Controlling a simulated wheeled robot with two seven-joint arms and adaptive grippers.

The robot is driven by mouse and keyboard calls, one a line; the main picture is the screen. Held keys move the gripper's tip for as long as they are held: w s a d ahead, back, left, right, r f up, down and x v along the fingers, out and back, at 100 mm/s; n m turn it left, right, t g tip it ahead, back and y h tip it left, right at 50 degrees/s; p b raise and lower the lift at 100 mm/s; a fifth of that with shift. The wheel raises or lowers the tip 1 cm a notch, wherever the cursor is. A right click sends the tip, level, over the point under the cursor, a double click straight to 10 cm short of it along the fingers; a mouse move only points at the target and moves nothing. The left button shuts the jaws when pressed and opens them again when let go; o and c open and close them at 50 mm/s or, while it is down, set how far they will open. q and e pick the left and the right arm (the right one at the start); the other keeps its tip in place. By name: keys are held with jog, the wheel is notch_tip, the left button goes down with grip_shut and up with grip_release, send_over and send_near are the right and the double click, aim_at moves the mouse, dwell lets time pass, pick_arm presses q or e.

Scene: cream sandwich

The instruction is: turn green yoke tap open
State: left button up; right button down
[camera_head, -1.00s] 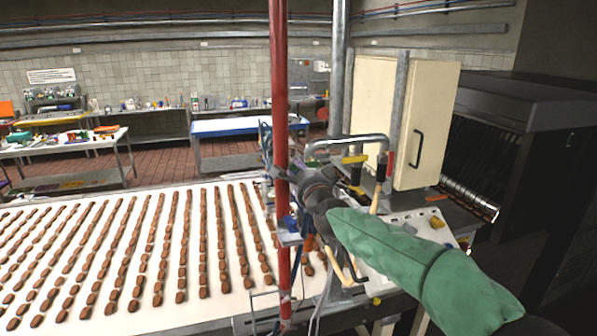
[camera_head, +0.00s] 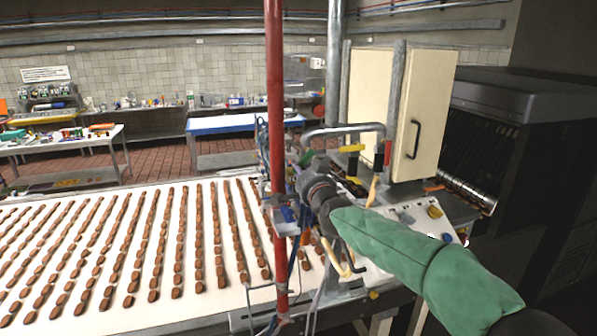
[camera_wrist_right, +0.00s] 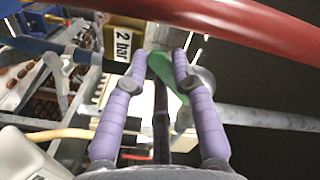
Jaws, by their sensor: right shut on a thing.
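The green yoke tap (camera_wrist_right: 168,78) shows in the right wrist view as a green handle between my right gripper's fingertips. My right gripper (camera_wrist_right: 161,58) has its two purple-wrapped fingers closed in on the handle. In the head view my right gripper (camera_head: 306,160) is beside the red upright pipe, at the end of my green-sleeved arm. A small bit of green (camera_head: 306,158) shows there at its tip. The rest of the tap is hidden by the gripper. My left gripper is not in view.
The red pipe (camera_head: 275,120) stands close to the left of my right gripper. A conveyor (camera_head: 110,322) with rows of brown sandwiches lies to the left. A control panel (camera_head: 440,226) and cream cabinet (camera_head: 425,120) are to the right. A "2 bar" label (camera_wrist_right: 123,44) is near the fingers.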

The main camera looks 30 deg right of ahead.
jog(key=shift+s+d+f+n+b, duration=0.15)
jog(key=shift+d+n+b, duration=0.4)
jog(key=shift+n, duration=0.95)
jog(key=shift+s+d+f+n+b, duration=0.15)
jog(key=shift+d+n+b, duration=0.45)
jog(key=shift+n, duration=0.9)
jog(key=shift+s+d+f+n+b, duration=0.15)
jog(key=shift+d+n+b, duration=0.4)
jog(key=shift+n, duration=0.95)
jog(key=shift+d+r, duration=0.1)
jog(key=c, duration=1.3)
grip_release()
jog(key=o, duration=0.3)
jog(key=shift+w, duration=0.1)
jog(key=v, duration=1.2)
